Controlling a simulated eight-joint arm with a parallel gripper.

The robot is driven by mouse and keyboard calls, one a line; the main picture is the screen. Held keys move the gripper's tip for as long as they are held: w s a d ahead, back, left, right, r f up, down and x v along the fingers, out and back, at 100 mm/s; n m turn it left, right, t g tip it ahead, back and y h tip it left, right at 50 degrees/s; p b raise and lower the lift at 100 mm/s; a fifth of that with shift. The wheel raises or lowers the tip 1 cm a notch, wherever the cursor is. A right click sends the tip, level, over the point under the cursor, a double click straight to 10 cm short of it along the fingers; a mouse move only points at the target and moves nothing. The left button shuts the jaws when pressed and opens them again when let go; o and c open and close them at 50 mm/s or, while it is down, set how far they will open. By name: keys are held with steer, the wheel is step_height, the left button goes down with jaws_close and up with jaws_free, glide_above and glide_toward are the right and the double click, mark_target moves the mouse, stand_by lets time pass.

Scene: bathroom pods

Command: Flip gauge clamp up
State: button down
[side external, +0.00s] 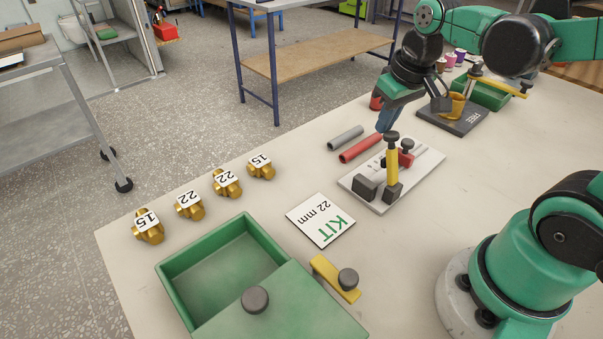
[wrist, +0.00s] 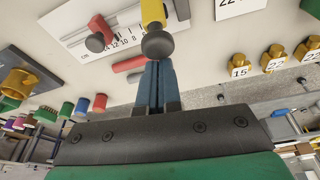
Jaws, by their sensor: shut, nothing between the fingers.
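The gauge (side external: 422,167) is a pale plate with a printed scale on the table; it also shows at the top of the wrist view (wrist: 70,22). Its clamp is a yellow bar (side external: 392,166) with a dark knob (side external: 392,137), rising from a dark block at the plate's near edge. The bar looks upright in the side view. A red slider (side external: 406,156) sits behind it. My gripper (side external: 384,127) is shut and empty, its blue fingers pointing down beside the knob. In the wrist view the fingertips (wrist: 157,64) are close to the knob (wrist: 157,45); contact cannot be told.
A red tube (side external: 360,149) and a grey tube (side external: 345,138) lie left of the gauge. A dark fixture (side external: 452,118) with a yellow cup stands behind. Several brass fittings, a KIT card (side external: 321,220) and a green box (side external: 175,270) are nearer the camera.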

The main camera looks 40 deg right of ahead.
mark_target(396, 153)
steer(key=shift+s+r, duration=0.15)
steer(key=shift+s, duration=0.6)
steer(key=shift+s+r, duration=0.15)
steer(key=shift+s, duration=0.6)
steer(key=w+v, duration=0.1)
steer(key=v, duration=0.8)
steer(key=w+a+f+n+t, duration=0.1)
steer(key=w+a+f+t, duration=0.3)
steer(key=f, duration=0.4)
steer(key=shift+w+a+f+n+y, duration=0.2)
steer(key=shift+a+n+y, duration=0.15)
steer(key=shift+a, duration=0.35)
